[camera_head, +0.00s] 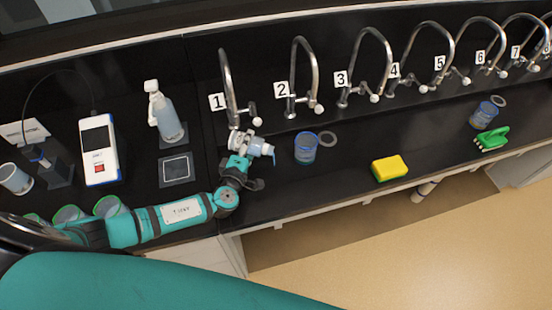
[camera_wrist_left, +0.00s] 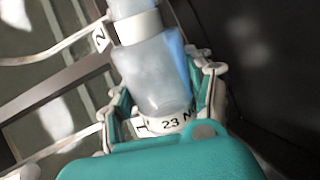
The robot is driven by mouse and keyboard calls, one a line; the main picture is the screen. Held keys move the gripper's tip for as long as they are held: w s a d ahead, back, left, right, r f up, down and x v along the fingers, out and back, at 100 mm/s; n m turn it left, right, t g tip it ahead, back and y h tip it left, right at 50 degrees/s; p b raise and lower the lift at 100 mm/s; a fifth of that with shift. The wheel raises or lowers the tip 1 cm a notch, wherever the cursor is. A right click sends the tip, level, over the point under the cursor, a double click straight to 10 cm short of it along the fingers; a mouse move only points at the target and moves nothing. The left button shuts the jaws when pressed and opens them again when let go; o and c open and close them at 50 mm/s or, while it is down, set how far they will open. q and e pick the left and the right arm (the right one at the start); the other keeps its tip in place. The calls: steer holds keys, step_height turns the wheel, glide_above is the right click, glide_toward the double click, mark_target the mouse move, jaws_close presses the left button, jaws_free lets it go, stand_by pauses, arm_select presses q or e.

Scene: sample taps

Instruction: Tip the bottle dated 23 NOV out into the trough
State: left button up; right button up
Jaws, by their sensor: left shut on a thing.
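My left gripper (camera_head: 246,146) is shut on a small pale blue bottle (camera_head: 261,148) over the black bench, below taps 1 and 2. The bottle lies well over on its side, pointing right. In the left wrist view the cloudy, translucent bottle (camera_wrist_left: 155,75) sits between the fingers of the left gripper (camera_wrist_left: 165,105). Its label (camera_wrist_left: 178,123) reads "23 N", the rest being covered. No liquid is seen running out. The trough's edges are hard to make out in the dark surface below the numbered taps. My right gripper is not in view.
A spray bottle (camera_head: 162,112) and a meter (camera_head: 98,150) stand left.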

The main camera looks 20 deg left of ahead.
arm_select(q)
steer(key=shift+d+r+m+y+p, duration=0.3)
steer(key=shift+r+m+p, duration=0.5)
steer(key=shift+p, duration=0.9)
